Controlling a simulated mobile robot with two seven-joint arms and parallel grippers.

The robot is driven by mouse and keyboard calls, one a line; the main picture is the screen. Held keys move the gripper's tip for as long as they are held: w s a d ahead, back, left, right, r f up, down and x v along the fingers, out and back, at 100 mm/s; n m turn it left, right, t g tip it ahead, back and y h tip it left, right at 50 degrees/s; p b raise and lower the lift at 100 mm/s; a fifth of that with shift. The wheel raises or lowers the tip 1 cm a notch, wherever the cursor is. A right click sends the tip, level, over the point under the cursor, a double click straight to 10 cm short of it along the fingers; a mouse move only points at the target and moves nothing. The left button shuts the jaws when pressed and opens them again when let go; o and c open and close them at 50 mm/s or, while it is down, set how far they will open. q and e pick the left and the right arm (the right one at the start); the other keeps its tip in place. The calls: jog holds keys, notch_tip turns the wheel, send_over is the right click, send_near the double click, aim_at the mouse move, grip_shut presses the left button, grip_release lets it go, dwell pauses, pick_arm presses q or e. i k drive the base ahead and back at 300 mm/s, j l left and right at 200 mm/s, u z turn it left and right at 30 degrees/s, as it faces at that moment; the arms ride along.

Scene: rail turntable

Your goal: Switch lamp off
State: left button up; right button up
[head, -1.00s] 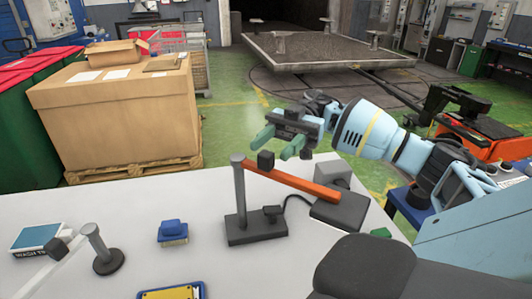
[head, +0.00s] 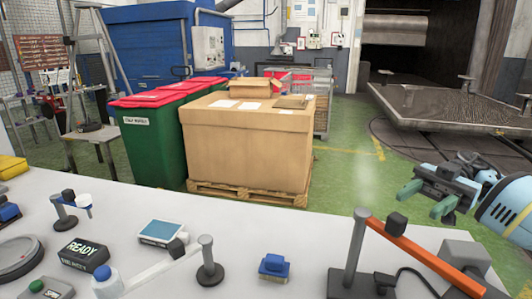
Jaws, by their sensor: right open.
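A small black knob (head: 385,282) and a dark cable show beside the post. I cannot tell whether it is lit. My right gripper (head: 427,199) has green fingertips, is open and empty, and appears beyond and above the orange arm, apart from it. My left gripper is not in view.
Behind stand a large cardboard box (head: 245,150) on a pallet and a green bin (head: 150,150).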

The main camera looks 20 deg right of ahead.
aim_at(380, 278)
jog(key=k+j, duration=0.15)
jog(key=k, duration=0.35)
jog(key=k+j, duration=0.15)
jog(key=k, duration=0.35)
jog(key=k+j, duration=0.15)
jog(key=k, duration=0.3)
